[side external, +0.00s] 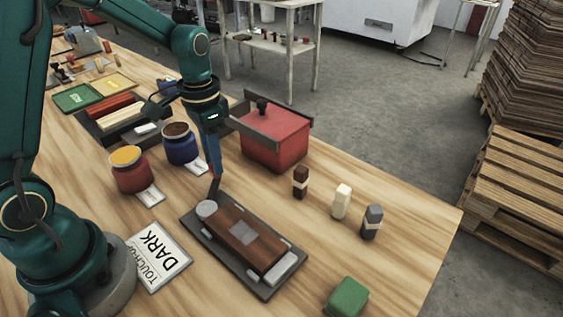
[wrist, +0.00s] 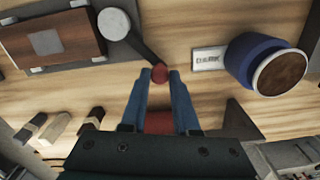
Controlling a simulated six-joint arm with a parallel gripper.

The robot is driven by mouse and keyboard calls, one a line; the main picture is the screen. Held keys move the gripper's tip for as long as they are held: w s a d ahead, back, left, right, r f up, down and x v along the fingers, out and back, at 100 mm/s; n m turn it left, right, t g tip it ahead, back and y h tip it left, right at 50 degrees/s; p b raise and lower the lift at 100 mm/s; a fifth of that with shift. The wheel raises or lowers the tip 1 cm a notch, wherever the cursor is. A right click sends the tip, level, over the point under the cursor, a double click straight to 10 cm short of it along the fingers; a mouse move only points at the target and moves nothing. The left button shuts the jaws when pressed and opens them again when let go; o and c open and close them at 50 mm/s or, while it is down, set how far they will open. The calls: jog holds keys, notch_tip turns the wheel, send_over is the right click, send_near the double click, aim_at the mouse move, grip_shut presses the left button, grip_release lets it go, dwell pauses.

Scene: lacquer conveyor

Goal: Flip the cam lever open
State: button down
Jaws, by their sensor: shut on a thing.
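The cam lever has a pale round hub (side external: 207,209) at the upper-left end of a dark fixture plate (side external: 199,229). In the wrist view, its dark arm (wrist: 141,48) runs from the hub (wrist: 113,22) out past the plate to a red knob (wrist: 159,73). My gripper (wrist: 160,77) is shut on this knob, one blue finger on each side. A brown wooden block (side external: 232,222) with a grey square patch lies on the plate beside the hub.
A red box (side external: 275,140) stands behind the fixture. Blue (side external: 180,146) and red (side external: 130,172) jars stand to the left. Several small striped blocks (side external: 341,201) stand right, and a green block (side external: 347,297) lies in front. A "DARK" sign (side external: 160,256) lies left of the plate.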

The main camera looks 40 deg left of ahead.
jog(key=w+d+m, duration=0.1)
jog(key=m, duration=0.1)
jog(key=shift+d+m, duration=0.3)
jog(key=shift+d, duration=0.05)
jog(key=shift+w+d+m, duration=0.15)
jog(key=shift+d+m, duration=0.35)
jog(key=shift+m, duration=0.3)
jog(key=shift+w+d+m, duration=0.15)
jog(key=shift+d+m, duration=0.3)
jog(key=shift+m, duration=0.35)
jog(key=c, duration=0.7)
grip_release()
jog(key=shift+o, duration=0.2)
jog(key=shift+r, duration=0.15)
jog(key=shift+r, duration=2.45)
